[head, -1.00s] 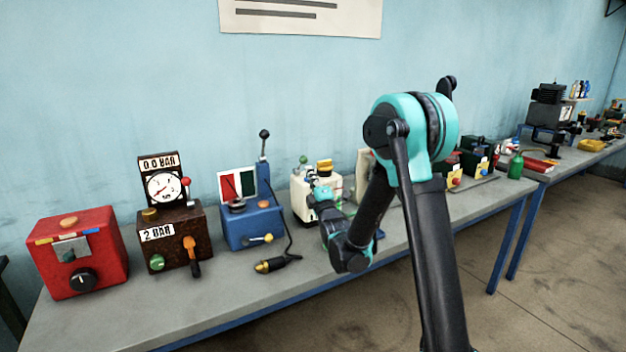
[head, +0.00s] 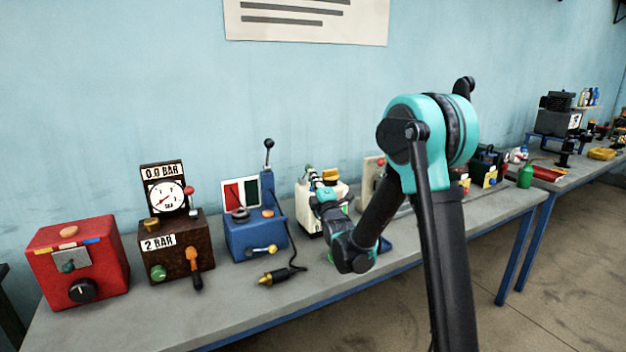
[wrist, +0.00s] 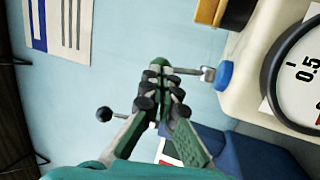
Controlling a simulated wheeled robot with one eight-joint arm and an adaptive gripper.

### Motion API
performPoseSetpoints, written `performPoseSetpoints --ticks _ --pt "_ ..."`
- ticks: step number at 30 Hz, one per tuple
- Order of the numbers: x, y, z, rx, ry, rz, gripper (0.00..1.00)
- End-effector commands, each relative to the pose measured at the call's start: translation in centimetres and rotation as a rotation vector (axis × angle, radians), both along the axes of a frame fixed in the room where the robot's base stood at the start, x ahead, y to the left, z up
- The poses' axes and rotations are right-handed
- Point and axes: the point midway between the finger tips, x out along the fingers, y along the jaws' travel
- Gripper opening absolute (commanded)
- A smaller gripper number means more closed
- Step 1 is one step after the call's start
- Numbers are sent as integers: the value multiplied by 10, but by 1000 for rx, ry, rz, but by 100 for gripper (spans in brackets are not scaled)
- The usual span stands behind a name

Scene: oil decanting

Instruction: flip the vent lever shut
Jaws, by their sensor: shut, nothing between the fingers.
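The vent lever appears to be the metal arm with a green knob (wrist: 161,63) on the white canister (wrist: 243,90). In the wrist view it runs sideways from a blue collar (wrist: 224,74). My gripper (wrist: 165,80) is shut and empty, its fingertips at the green knob and partly covering it. I cannot tell whether they touch. In the head view my gripper (head: 316,183) is at the upper left of the white canister (head: 338,192), just by the green knob (head: 309,168). My arm hides part of the canister.
A blue box (head: 250,240) with an upright black-knobbed lever (head: 268,144) stands left of the canister. A cabled plug (head: 276,277) lies in front. A brown gauge box (head: 178,248) and red box (head: 75,265) stand farther left. The bench front edge (head: 300,318) is clear.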

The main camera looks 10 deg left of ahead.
Motion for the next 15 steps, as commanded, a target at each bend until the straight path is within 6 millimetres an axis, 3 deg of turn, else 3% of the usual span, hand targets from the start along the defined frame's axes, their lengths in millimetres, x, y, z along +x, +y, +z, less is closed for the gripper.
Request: performPoseSetpoints --ticks 15 --pt "6 4 12 -66 96 1 0"
